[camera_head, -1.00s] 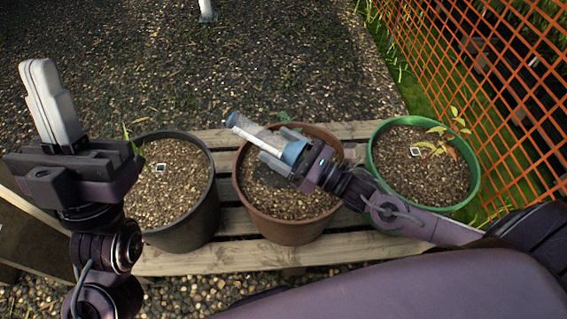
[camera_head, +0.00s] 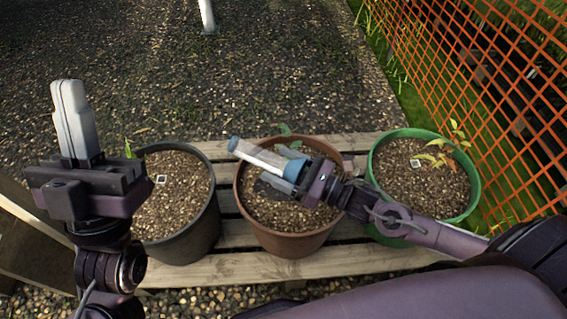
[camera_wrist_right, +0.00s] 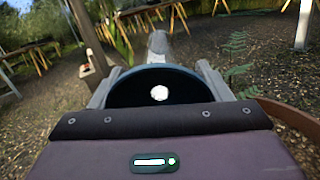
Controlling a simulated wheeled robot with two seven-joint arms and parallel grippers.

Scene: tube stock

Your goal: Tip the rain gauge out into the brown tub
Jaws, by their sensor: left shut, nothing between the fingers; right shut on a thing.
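The rain gauge (camera_head: 257,156), a clear tube with blue ends, is held in my right gripper (camera_head: 278,167) above the brown tub (camera_head: 290,243). It leans well over, its far blue end pointing up and left in the head view. In the right wrist view, a dark round end of the gauge (camera_wrist_right: 130,90) sits between the grey fingers, with a pale spot in it. I cannot tell whether water is inside. The brown tub holds pebbly soil with a small plant and a dark patch below the gripper. My left gripper (camera_head: 70,88) is shut, empty, pointing up at the left.
A black pot (camera_head: 180,247) stands left of the brown tub, and a green pot (camera_head: 380,185) with a seedling stands right. All three stand on a slatted wooden pallet (camera_head: 230,268). Orange mesh fencing (camera_head: 480,90) runs along the right. The gravel behind is open, with a white post (camera_head: 207,15).

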